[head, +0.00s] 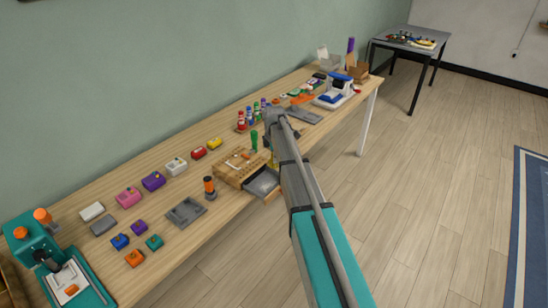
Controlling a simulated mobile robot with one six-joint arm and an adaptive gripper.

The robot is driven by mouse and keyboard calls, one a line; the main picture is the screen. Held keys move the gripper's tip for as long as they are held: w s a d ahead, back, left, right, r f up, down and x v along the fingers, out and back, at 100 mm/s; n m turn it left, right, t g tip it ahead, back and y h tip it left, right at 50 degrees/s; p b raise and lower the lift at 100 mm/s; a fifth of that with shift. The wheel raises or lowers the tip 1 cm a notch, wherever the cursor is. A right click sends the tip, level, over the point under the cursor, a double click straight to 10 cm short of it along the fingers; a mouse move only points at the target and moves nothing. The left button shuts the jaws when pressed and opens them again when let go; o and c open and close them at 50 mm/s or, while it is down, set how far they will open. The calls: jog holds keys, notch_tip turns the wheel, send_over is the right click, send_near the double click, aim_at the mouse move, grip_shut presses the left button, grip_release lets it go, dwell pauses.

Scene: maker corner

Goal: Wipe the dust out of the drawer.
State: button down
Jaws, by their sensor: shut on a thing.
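A small wooden drawer unit (232,172) stands at the front edge of the long workbench. Its drawer (263,182) is pulled out toward the front right, and its grey inside shows. Dust cannot be made out at this size. My gripper (270,151) points down just above the back right of the open drawer, partly hidden by my arm. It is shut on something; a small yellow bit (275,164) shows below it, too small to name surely. Whether it touches the drawer floor cannot be told.
A green upright tool (254,141) stands behind the drawer unit. An orange-topped tool (209,187) and a grey tray (186,212) are to the left. Several coloured blocks, a teal machine (50,265) and a white-and-blue machine (335,92) share the workbench (110,235). The floor in front is clear.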

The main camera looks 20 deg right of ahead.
jog(key=shift+r+p, duration=0.55)
jog(key=shift+r, duration=0.25)
jog(key=shift+s+a+f, duration=0.15)
jog(key=shift+s+a, duration=0.05)
